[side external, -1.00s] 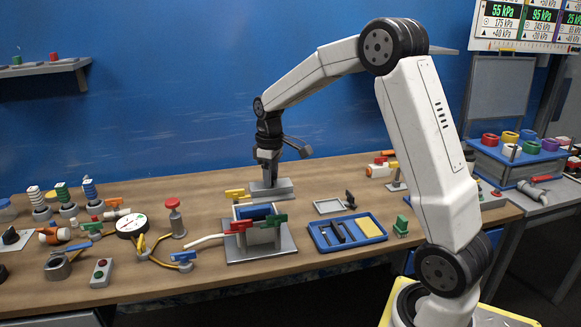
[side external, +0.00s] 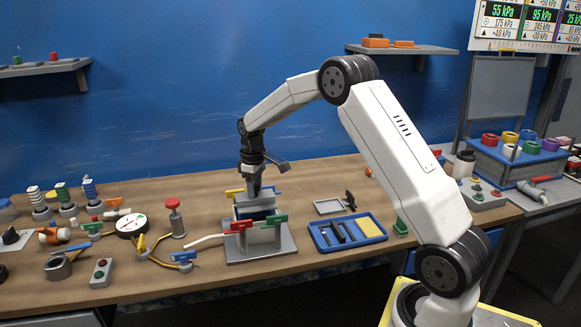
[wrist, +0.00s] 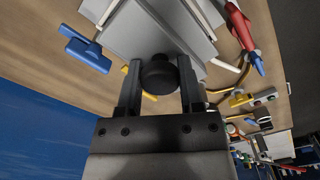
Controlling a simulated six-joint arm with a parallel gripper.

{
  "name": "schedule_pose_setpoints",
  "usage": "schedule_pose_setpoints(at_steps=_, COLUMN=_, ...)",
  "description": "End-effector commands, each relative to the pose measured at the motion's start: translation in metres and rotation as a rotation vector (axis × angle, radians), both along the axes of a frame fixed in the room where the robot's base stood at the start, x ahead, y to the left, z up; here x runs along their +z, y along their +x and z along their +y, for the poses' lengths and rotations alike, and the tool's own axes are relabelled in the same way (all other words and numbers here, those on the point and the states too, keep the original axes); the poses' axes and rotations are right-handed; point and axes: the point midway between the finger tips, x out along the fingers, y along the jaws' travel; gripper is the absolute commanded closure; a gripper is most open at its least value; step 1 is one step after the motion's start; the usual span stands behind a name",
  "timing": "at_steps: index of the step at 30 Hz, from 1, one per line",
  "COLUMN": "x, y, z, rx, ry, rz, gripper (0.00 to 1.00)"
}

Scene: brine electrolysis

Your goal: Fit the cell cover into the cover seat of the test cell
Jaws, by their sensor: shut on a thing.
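My gripper (side external: 253,188) points down over the test cell in the side view. It is shut on the black knob (wrist: 157,76) of the cell cover, a flat light-grey block (side external: 254,201). The cover also shows in the wrist view (wrist: 140,35), beyond the fingers. The test cell (side external: 262,236) stands on a grey base plate, with a blue body and red and green clips in front. The cover is directly above the blue part, roughly level. I cannot tell whether it touches the cell; the cover seat is hidden under it.
A yellow clip (side external: 233,193) is close behind the cell on the left. A blue tray (side external: 347,233) with dark bars and a yellow block lies to the right. A white hose (side external: 205,240) runs to the cell's left. A red-capped post (side external: 174,212) stands farther left.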

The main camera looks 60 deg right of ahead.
Motion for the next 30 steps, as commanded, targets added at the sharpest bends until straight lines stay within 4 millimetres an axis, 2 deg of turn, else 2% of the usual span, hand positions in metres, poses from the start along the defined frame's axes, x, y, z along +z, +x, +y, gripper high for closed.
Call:
schedule_pose_setpoints(at_steps=5, x=-0.004, y=0.003, z=-0.001, rx=0.0, ry=0.0, rz=-0.001, gripper=1.0)
schedule_pose_setpoints(at_steps=15, x=-0.035, y=0.005, z=-0.002, rx=0.0, ry=0.0, rz=0.0, gripper=1.0)
schedule_pose_setpoints(at_steps=29, x=-0.039, y=0.005, z=-0.002, rx=0.0, ry=0.0, rz=0.0, gripper=1.0)
schedule_pose_setpoints(at_steps=30, x=-0.04, y=0.005, z=-0.002, rx=0.0, ry=0.0, rz=0.0, gripper=0.47)
